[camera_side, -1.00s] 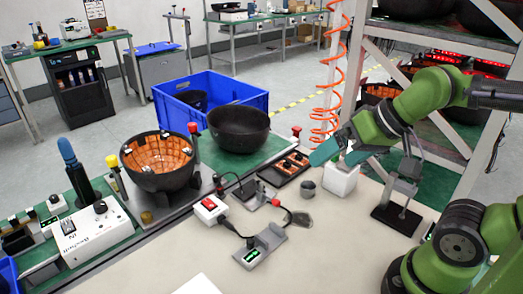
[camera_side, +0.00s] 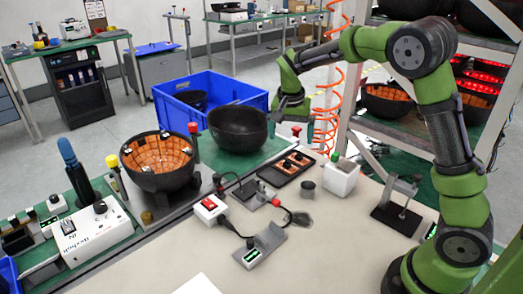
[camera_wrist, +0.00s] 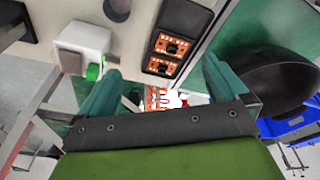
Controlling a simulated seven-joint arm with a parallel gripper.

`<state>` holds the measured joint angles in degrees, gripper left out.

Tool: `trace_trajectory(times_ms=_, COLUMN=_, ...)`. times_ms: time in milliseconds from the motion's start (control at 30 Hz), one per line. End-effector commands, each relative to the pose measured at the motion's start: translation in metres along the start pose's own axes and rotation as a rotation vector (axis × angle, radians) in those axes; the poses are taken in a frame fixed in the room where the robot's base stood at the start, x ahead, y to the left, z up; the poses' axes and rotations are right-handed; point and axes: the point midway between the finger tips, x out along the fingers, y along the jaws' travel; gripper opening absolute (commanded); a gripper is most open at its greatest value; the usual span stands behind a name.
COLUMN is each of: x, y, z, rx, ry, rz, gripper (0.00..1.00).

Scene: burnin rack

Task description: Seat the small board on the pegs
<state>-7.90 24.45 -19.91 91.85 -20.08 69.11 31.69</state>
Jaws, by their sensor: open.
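Two small orange boards (camera_side: 289,165) lie in a black tray (camera_side: 274,179) on the bench; both also show in the wrist view (camera_wrist: 172,46). A dark bowl (camera_side: 150,181) at left is lined with orange boards and small white parts; no separate pegs can be made out. My gripper (camera_side: 291,136) is open, in the air beside the empty black bowl (camera_side: 238,140) and behind the tray. In the wrist view its two teal fingers (camera_wrist: 160,92) stand wide apart. An orange, red and white patch shows between them; I cannot tell what it is.
A white box (camera_side: 341,180) with something green at its rim stands right of the tray. A blue crate (camera_side: 173,113) stands behind the bowls.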

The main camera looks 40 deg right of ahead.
Motion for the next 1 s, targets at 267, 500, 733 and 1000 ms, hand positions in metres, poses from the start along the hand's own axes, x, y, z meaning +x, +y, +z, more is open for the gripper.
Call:
trace_trajectory(times_ms=267, x=0.011, y=-0.025, z=-0.064, rx=0.382, ry=0.187, rz=0.135, gripper=1.00)
trace_trajectory(times_ms=500, x=0.015, y=-0.021, z=-0.066, rx=0.509, ry=0.194, rz=0.137, gripper=1.00)
trace_trajectory(times_ms=733, x=0.062, y=-0.012, z=-0.073, rx=0.506, ry=0.193, rz=0.138, gripper=1.00)
trace_trajectory(times_ms=1000, x=0.109, y=-0.005, z=-0.080, rx=0.505, ry=0.193, rz=0.135, gripper=1.00)
